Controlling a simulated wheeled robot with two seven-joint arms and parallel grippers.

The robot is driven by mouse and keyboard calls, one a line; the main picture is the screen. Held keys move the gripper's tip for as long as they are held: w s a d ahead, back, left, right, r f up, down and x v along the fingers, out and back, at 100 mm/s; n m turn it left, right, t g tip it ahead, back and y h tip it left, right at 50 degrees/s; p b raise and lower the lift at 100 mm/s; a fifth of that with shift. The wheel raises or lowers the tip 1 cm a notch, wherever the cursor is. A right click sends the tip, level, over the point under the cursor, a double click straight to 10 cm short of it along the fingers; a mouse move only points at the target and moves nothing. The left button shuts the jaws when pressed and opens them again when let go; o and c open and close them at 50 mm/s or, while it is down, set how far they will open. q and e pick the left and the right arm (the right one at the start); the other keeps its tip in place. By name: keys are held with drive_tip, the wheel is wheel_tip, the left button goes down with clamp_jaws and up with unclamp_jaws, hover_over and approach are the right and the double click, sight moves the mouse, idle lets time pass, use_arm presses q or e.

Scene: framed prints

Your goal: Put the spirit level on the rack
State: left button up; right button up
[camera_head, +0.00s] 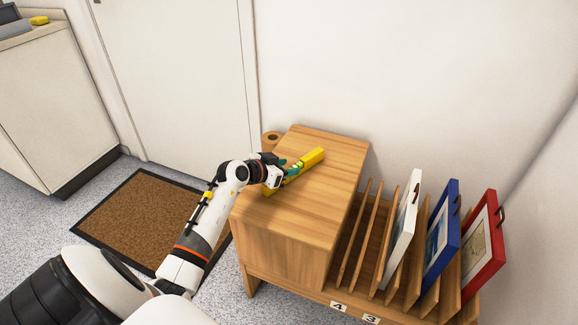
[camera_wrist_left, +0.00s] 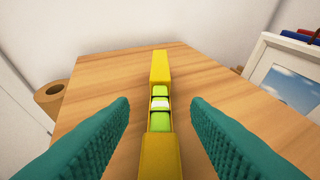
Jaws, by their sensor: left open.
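The yellow spirit level (camera_head: 311,158) lies flat on the wooden cabinet top, running diagonally. In the left wrist view the spirit level (camera_wrist_left: 160,68) points away from me, with its green vial in the middle. My left gripper (camera_head: 284,172) is at the level; its teal fingers (camera_wrist_left: 160,125) are open, one on each side of it, with gaps between them and the level. The wooden rack (camera_head: 345,246) with upright dividers stands against the right side of the cabinet. My right gripper is not in view.
The rack holds a white-framed print (camera_head: 402,230), a blue-framed print (camera_head: 441,238) and a red-framed print (camera_head: 483,247). Its left slots are empty. A brown doormat (camera_head: 140,213) lies on the floor.

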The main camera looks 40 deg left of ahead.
use_arm(q)
drive_tip(key=shift+v, duration=0.75)
drive_tip(key=p+v, duration=0.2)
drive_tip(key=v, duration=0.2)
drive_tip(key=shift+r, duration=0.2)
drive_tip(key=p+v, duration=0.1)
drive_tip(key=v, duration=0.3)
drive_tip(key=shift+f, duration=0.1)
drive_tip(key=s+d+r+t+y, duration=0.2)
drive_tip(key=d+r+t, duration=0.55)
drive_tip(key=r, duration=0.25)
drive_tip(key=s+d+f+n+g+y, duration=0.2)
drive_tip(key=s+f+n+g+y, duration=0.4)
drive_tip(key=s+f+g, duration=0.45)
drive_tip(key=s+d+f+m+g+h, duration=0.6)
drive_tip(key=s+d+f, duration=0.3)
drive_tip(key=s+d, duration=0.2)
drive_tip(key=d, duration=0.2)
drive_tip(key=shift+d+f, duration=0.25)
drive_tip(key=shift+f, duration=0.15)
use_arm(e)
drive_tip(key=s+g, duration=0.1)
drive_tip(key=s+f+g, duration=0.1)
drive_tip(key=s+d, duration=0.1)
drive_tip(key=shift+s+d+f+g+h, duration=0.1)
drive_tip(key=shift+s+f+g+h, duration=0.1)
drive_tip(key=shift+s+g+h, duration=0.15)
